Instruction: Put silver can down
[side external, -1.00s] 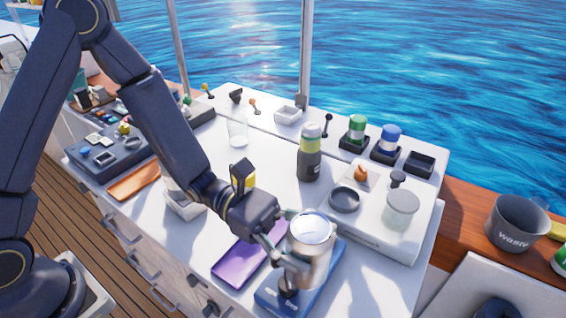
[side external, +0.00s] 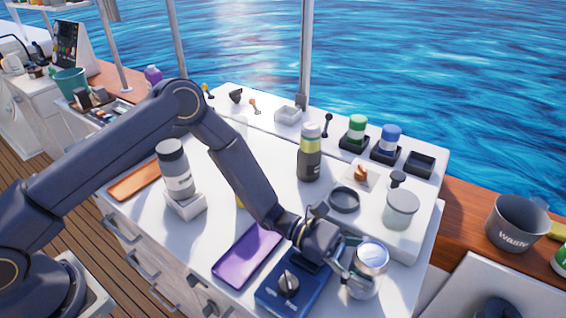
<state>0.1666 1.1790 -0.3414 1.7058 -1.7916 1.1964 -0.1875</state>
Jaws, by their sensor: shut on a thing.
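The silver can (side external: 369,268) is at the front right of the white counter, upright, just right of the blue box with a dark knob (side external: 289,286). My gripper (side external: 352,272) reaches it from the left and is shut on the can. The fingers hide part of the can's left side. I cannot tell whether the can's base touches the counter.
A purple tablet-like slab (side external: 247,255) lies left of the blue box. A dark bottle (side external: 310,155) stands farther back. The grey waste bin (side external: 516,222) is at right.

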